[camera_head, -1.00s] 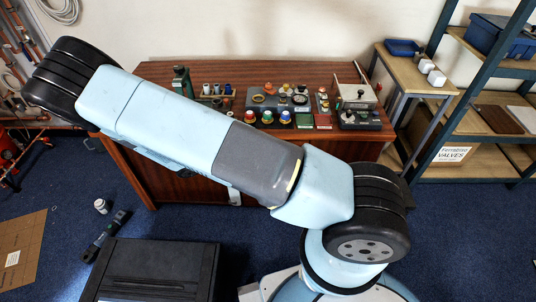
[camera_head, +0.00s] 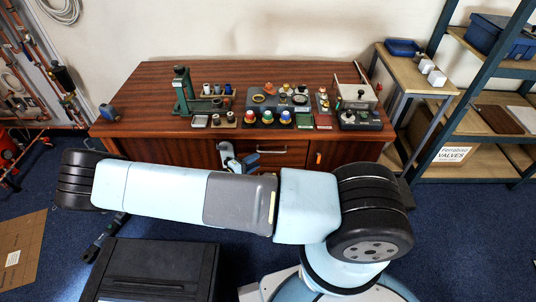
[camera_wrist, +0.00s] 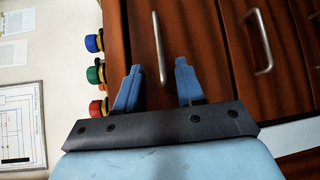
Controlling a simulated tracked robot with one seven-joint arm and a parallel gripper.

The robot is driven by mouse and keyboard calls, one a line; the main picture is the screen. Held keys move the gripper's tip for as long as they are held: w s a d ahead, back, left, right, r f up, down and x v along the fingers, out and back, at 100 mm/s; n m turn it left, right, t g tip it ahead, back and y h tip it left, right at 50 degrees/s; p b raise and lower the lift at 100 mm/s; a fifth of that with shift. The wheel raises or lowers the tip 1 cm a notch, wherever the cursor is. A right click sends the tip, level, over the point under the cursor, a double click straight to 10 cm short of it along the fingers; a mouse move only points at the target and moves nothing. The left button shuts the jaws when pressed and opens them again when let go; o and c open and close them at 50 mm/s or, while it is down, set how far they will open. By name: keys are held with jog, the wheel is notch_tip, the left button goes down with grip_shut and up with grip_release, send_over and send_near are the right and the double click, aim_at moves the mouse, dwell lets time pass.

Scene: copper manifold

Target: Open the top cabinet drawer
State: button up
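The wooden cabinet (camera_head: 165,75) stands against the wall, and its drawer fronts look closed. The top drawer's metal bar handle (camera_head: 272,151) shows just right of my gripper (camera_head: 249,160) in the head view. In the wrist view the top drawer handle (camera_wrist: 158,45) runs up the picture, its near end between the fingers of my gripper (camera_wrist: 158,67). The blue fingers are open, one on each side of the handle in the picture. I cannot tell whether they reach it in depth or touch it. A lower drawer handle (camera_wrist: 259,40) is to the right.
Coloured push buttons (camera_head: 268,117) and a green tool stand (camera_head: 183,90) are on the cabinet top. A black case (camera_head: 150,270) is on the floor in front, under my arm. A shelf rack (camera_head: 470,165) stands at the right.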

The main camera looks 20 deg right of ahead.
jog(key=x, duration=0.8)
jog(key=shift+w+d, duration=0.15)
jog(key=shift+d, duration=0.15)
jog(key=shift+c, duration=0.5)
grip_shut()
